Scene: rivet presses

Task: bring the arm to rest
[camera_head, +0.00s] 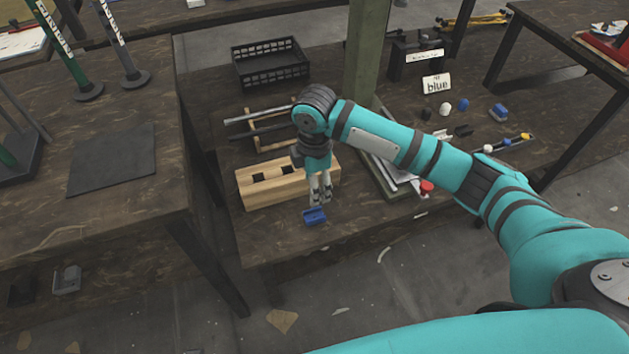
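My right arm (395,146) comes in from the right and reaches over the middle table. Its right gripper (321,200) points down in front of a wooden block with dark square holes (262,190). Its two pale fingers stand side by side with a narrow gap between them, and I see nothing held there. A small blue part (314,216) lies on the table just below and in front of the fingertips. My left gripper is not in view.
A green post (367,55) rises behind my forearm. A black crate (270,65) stands at the back. A dark mat (113,158) lies on the left table.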

